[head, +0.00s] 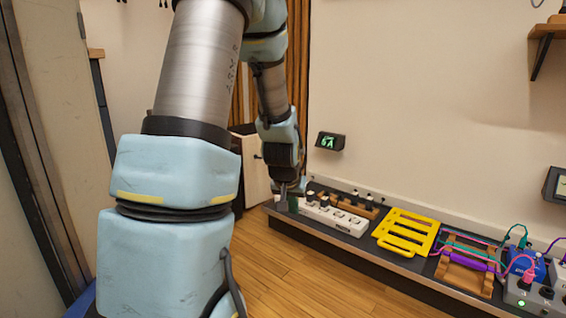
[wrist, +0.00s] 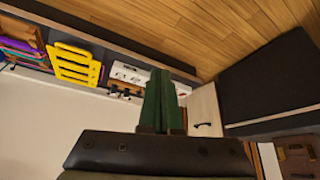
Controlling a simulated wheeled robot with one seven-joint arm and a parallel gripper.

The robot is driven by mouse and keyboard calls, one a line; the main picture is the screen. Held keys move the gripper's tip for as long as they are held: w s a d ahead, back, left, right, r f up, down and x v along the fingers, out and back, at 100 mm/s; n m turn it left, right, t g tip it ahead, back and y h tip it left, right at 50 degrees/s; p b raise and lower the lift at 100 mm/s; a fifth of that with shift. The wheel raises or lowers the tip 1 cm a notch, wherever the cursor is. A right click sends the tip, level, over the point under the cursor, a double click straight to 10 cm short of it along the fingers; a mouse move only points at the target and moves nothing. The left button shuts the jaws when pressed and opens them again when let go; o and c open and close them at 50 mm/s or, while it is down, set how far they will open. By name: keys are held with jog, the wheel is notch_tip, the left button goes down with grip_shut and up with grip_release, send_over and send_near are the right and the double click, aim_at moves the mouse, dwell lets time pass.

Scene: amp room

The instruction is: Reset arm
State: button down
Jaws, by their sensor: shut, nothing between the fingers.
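My arm reaches up and forward in the head view, with its end hanging down over the left end of a low black shelf. My gripper (head: 291,197) is shut and empty there, near a white power strip (head: 336,216). In the wrist view my gripper (wrist: 158,75) shows as two green fingers pressed together, pointing toward the shelf and floor. Whether the fingertips touch anything on the shelf is hard to tell.
The shelf (head: 400,272) also holds a yellow slatted rack (head: 405,232), a wooden rack with cables (head: 465,265), and a blue pedal (head: 527,262). A small display (head: 330,141) is on the wall. Wooden floor (head: 290,285) in front is clear.

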jog(key=s+a+r+n+g+p, duration=0.1)
jog(key=s+a+r, duration=0.2)
jog(key=s, duration=0.2)
jog(key=s+a+r+g+y+p, duration=0.1)
jog(key=s+a+r+g+p, duration=0.15)
jog(key=s, duration=0.35)
jog(key=s+a+r+n+p, duration=0.1)
jog(key=s+a+r, duration=0.2)
jog(key=s+a, duration=0.15)
notch_tip(320, 180, up, 38)
jog(key=p, duration=3.7)
jog(key=shift+s+d, duration=0.25)
jog(key=shift+s, duration=0.2)
jog(key=shift+g, duration=0.25)
